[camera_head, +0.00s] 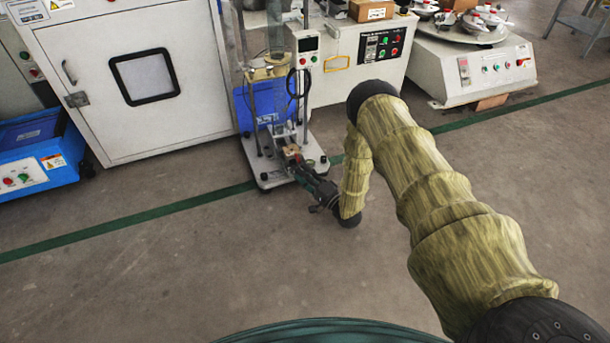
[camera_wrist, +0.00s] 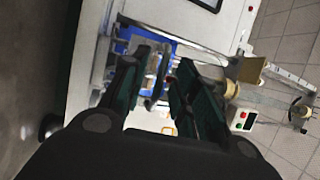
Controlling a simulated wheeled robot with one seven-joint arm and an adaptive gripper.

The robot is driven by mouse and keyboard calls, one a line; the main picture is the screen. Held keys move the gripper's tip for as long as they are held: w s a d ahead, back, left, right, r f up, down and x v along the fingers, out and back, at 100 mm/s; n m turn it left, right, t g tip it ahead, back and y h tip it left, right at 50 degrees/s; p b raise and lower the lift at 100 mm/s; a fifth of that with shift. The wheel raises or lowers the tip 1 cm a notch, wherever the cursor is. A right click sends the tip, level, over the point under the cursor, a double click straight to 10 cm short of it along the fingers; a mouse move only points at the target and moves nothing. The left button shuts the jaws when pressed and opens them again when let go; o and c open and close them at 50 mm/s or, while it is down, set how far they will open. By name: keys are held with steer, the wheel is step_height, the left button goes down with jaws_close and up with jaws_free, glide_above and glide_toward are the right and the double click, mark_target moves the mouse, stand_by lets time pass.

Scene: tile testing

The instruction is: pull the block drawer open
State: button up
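A tall testing stand with a clear tube and a pale base plate (camera_head: 268,178) is in the middle of the head view. A small tan block (camera_head: 291,149) sits low on it, at my gripper's tips. I cannot make out the drawer's outline or whether it is shut. My gripper (camera_head: 293,160) reaches low over the front of the base. In the wrist view my gripper (camera_wrist: 165,72) has its two dark fingers apart, with blue and metal parts of the stand showing between and beyond them. Whether a finger touches the drawer is not clear.
A blue bin (camera_head: 262,103) stands behind the stand. A white cabinet (camera_head: 150,75) is to the left, and a white machine with buttons (camera_head: 365,55) is behind to the right. The floor (camera_head: 170,265) in front is clear.

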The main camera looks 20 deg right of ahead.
steer(key=v, duration=1.2)
stand_by(0.4)
steer(key=s+a+n+g+h+p, duration=0.1)
steer(key=a, duration=0.1)
steer(key=s+a+f+g+h+p, duration=0.1)
steer(key=s+a+g, duration=0.1)
steer(key=s+a+n+g+h+p, duration=0.1)
steer(key=a, duration=0.2)
steer(key=shift+s+f+n+g, duration=0.3)
steer(key=shift+f, duration=0.05)
steer(key=s+a+n+g+p, duration=0.1)
steer(key=s, duration=0.2)
steer(key=s+a+n+g+h+p, duration=0.1)
steer(key=s+g, duration=0.1)
steer(key=s, duration=0.2)
steer(key=s+a+n+g+h+p, duration=0.1)
steer(key=s+a+g, duration=0.1)
steer(key=s, duration=0.2)
steer(key=shift+n, duration=0.3)
steer(key=s+r+n+g+h+p, duration=0.1)
steer(key=s+r+n+g+p, duration=0.2)
steer(key=s, duration=0.9)
steer(key=s+r+n+g+h+p, duration=0.1)
steer(key=s+r+n+g+h, duration=0.15)
steer(key=s+r+g, duration=0.65)
steer(key=s+r+t+p, duration=0.3)
steer(key=r+p, duration=3.1)
steer(key=p, duration=0.3)
steer(key=shift+a+r+y, duration=0.35)
steer(key=shift+a, duration=0.15)
